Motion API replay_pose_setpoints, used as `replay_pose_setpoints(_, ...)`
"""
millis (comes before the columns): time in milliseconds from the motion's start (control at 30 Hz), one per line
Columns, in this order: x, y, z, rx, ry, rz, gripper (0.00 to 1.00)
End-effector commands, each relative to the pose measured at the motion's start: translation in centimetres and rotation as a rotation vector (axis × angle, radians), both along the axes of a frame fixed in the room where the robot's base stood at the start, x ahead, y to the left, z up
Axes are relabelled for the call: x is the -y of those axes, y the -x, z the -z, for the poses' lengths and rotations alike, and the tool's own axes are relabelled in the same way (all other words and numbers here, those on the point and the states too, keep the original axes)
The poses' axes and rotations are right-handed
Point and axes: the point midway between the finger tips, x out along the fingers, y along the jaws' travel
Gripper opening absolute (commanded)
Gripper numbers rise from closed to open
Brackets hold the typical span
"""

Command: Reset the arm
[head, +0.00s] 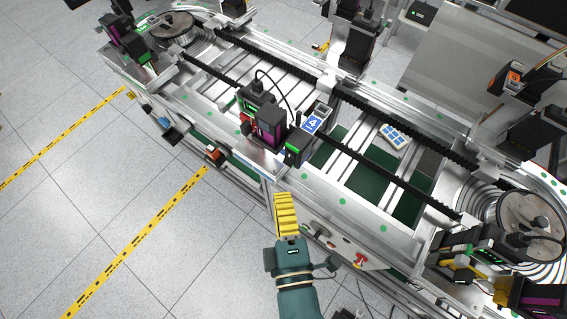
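My arm comes up from the bottom middle of the head view. My gripper (282,199) has yellow ribbed fingers that point up the picture, toward the near edge of the conveyor frame (345,218). The fingers overlap in this view, so I cannot see the gap between them. I see no object at the fingertips. I cannot tell whether the fingers touch the frame or hang in front of it.
A black and purple unit (268,130) stands on the conveyor beyond my gripper. A blue-and-white piece (394,136) lies further right. Large discs (525,212) sit at the conveyor's ends. Tiled floor with yellow tape (137,240) is clear at left.

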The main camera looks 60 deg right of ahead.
Motion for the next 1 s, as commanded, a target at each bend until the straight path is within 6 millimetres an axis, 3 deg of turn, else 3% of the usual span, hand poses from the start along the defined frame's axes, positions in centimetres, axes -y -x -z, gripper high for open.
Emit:
replay_pose_setpoints(200,-1.6,1.5,-0.4,-0.001,-0.001,-0.001,0.00)
replay_pose_setpoints(900,-1.5,1.6,-0.4,0.000,-0.001,0.006,0.00)
replay_pose_setpoints(1000,-1.0,0.4,-2.6,0.082,-0.018,0.036,0.00)
